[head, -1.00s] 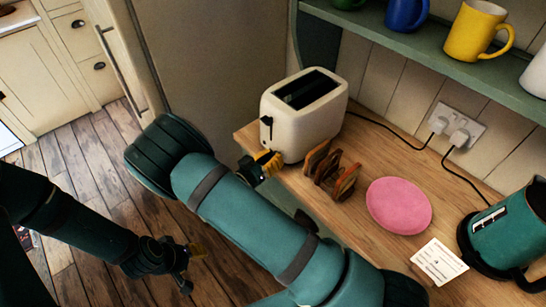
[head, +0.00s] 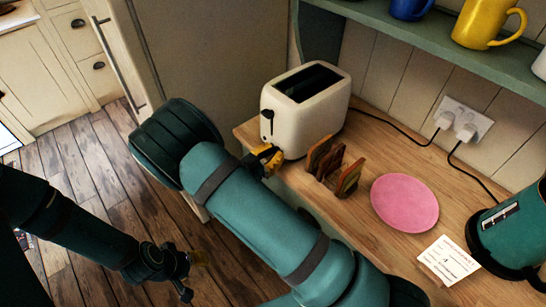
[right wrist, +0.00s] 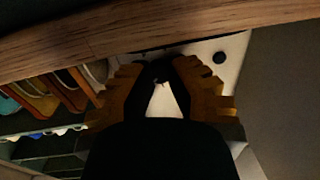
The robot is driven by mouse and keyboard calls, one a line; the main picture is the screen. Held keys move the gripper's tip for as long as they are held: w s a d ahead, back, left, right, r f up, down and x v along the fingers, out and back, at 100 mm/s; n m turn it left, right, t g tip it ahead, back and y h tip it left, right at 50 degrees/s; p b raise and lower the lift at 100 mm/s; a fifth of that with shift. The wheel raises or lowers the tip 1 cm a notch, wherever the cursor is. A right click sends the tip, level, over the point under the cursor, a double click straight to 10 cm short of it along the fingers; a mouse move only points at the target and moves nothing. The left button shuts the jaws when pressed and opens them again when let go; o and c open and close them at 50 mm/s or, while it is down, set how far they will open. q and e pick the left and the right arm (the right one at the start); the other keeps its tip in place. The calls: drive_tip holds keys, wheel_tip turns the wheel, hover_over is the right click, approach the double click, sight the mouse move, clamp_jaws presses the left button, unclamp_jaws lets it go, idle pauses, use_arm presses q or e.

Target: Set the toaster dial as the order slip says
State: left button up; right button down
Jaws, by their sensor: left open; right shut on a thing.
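The cream toaster (head: 306,115) stands at the counter's far left end, with a dark lever (head: 267,121) on its front. My right gripper (head: 268,160) is low at the toaster's front and hides the dial in the head view. In the right wrist view, my right gripper's orange fingers (right wrist: 160,82) are shut on the dark dial (right wrist: 158,72); its setting cannot be read. My left gripper (head: 190,272) is open and empty above the floor.
A wooden rack with toast (head: 333,168) stands close right of the toaster. A pink plate (head: 405,203) and a green kettle (head: 513,232) stand further right. Power cords run to a wall socket (head: 464,120). Mugs sit on the shelf (head: 420,42) above.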

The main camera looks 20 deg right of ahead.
drive_tip(key=shift+d+f+m+b, duration=0.1)
drive_tip(key=shift+m+b, duration=0.7)
drive_tip(key=shift+m, duration=0.5)
drive_tip(key=c, duration=0.8)
unclamp_jaws()
drive_tip(key=shift+w+d, duration=0.1)
drive_tip(key=shift+a, duration=0.2)
drive_tip(key=v, duration=1.1)
drive_tip(key=shift+a, duration=0.35)
drive_tip(key=shift+f, duration=0.1)
